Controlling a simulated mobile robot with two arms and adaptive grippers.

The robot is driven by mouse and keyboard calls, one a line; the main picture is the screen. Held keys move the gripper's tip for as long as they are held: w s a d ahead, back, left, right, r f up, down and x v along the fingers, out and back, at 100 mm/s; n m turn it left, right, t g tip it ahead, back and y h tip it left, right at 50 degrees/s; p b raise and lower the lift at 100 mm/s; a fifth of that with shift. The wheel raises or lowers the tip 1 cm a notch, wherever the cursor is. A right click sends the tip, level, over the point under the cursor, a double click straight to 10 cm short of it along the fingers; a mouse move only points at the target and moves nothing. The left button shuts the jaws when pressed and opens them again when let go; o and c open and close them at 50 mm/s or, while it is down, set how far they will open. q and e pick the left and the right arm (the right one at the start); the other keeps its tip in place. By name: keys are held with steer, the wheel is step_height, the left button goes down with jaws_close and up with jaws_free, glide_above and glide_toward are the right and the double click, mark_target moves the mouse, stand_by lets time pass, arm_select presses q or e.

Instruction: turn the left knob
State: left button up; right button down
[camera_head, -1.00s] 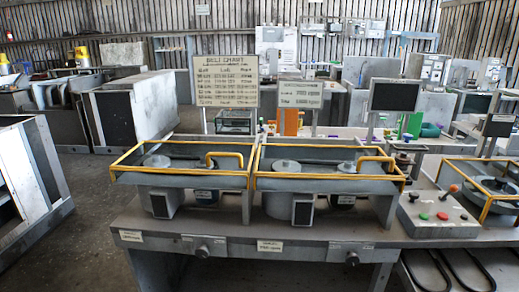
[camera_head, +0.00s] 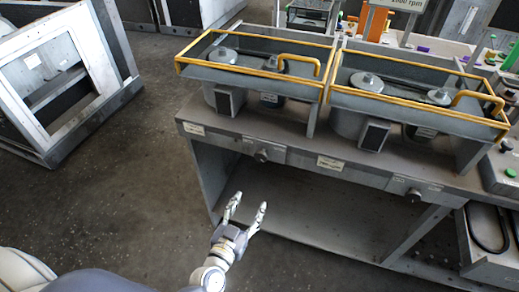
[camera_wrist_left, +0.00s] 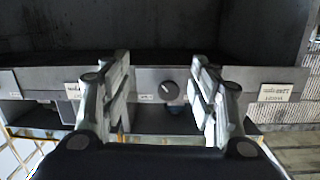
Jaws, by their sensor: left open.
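The left knob (camera_head: 261,156) is a small dark round knob on the grey front rail of the bench, under the left blower housing. It also shows in the wrist view (camera_wrist_left: 170,88), between my fingers in the picture. My left gripper (camera_head: 250,202) is open and empty, with its two fingers apart. It is in front of the bench and shows below the knob in the head view, not touching it. Its fingers also frame the knob in the wrist view (camera_wrist_left: 162,62). A second knob (camera_head: 413,195) sits farther right on the rail. My right gripper is not in view.
Yellow-railed blower housings (camera_head: 365,98) stand on the bench top. The bench (camera_head: 330,215) has an open space and lower shelf under its rail. A grey framed cabinet (camera_head: 62,85) stands at the left. The floor between is clear.

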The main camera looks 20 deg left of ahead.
arm_select(q)
steer(key=t, duration=0.1)
glide_toward(260, 159)
steer(key=s, duration=0.2)
steer(key=shift+n+y, duration=0.3)
steer(key=shift+y, duration=0.1)
steer(key=w, duration=1.1)
steer(key=shift+d+f+p, duration=0.1)
steer(key=shift+d+p, duration=0.2)
steer(key=shift+d, duration=0.1)
steer(key=shift+c, duration=0.5)
steer(key=c, duration=1)
